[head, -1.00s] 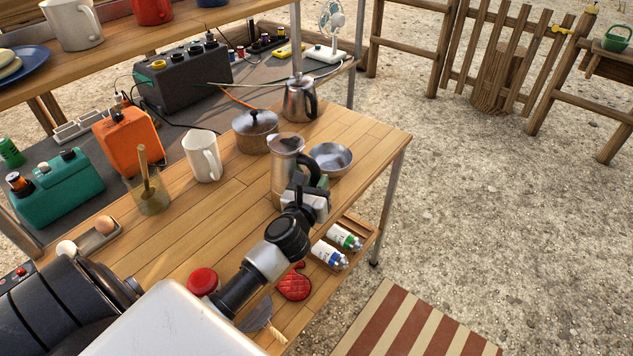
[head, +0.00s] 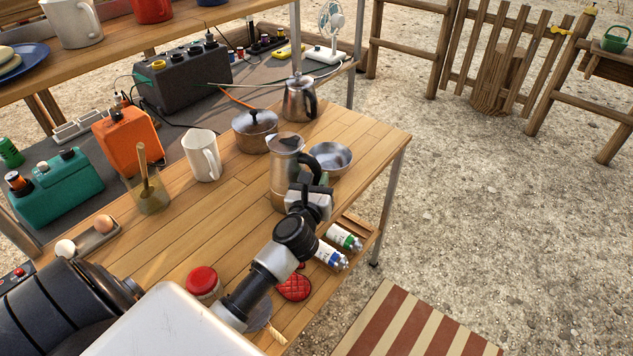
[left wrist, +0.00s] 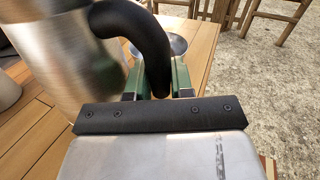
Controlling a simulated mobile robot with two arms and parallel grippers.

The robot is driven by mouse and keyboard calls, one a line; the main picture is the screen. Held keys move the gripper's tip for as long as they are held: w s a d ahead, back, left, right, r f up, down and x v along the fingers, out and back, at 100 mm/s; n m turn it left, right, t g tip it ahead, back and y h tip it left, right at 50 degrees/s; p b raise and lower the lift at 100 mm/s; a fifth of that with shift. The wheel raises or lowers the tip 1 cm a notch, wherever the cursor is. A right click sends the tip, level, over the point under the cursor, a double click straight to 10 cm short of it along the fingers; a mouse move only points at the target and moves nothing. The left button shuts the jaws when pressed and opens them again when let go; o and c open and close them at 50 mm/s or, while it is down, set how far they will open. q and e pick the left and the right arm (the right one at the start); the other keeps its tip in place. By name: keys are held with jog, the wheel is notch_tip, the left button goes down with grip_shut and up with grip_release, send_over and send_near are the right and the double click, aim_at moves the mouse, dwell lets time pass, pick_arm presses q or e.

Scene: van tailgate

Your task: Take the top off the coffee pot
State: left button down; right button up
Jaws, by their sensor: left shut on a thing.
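My left gripper (head: 321,181) is at the lower part of the handle. In the left wrist view its green fingers (left wrist: 156,80) are shut on the black handle (left wrist: 150,45), one on each side. The pot's metal body (left wrist: 62,60) is at the left there. The lid is out of that view. My right gripper is not in view.
A metal bowl (head: 331,158) stands close behind the handle. A lidded pan (head: 254,132), a kettle (head: 299,101) and a white mug (head: 201,156) stand farther back. The counter's right end is bare.

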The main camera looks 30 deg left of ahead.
aim_at(318, 164)
pick_arm(q)
jog(key=shift+f+y, duration=0.3)
jog(key=shift+d+n+g+y, duration=0.1)
jog(key=shift+n+g+y, duration=0.2)
jog(key=shift+n+y, duration=0.25)
jog(key=shift+w+r+n+y, duration=0.1)
jog(key=shift+r+n+y, duration=0.1)
jog(key=shift+n+y, duration=0.15)
jog(key=shift+r, duration=0.1)
jog(key=shift+r+p, duration=2.9)
jog(key=shift+r, duration=0.2)
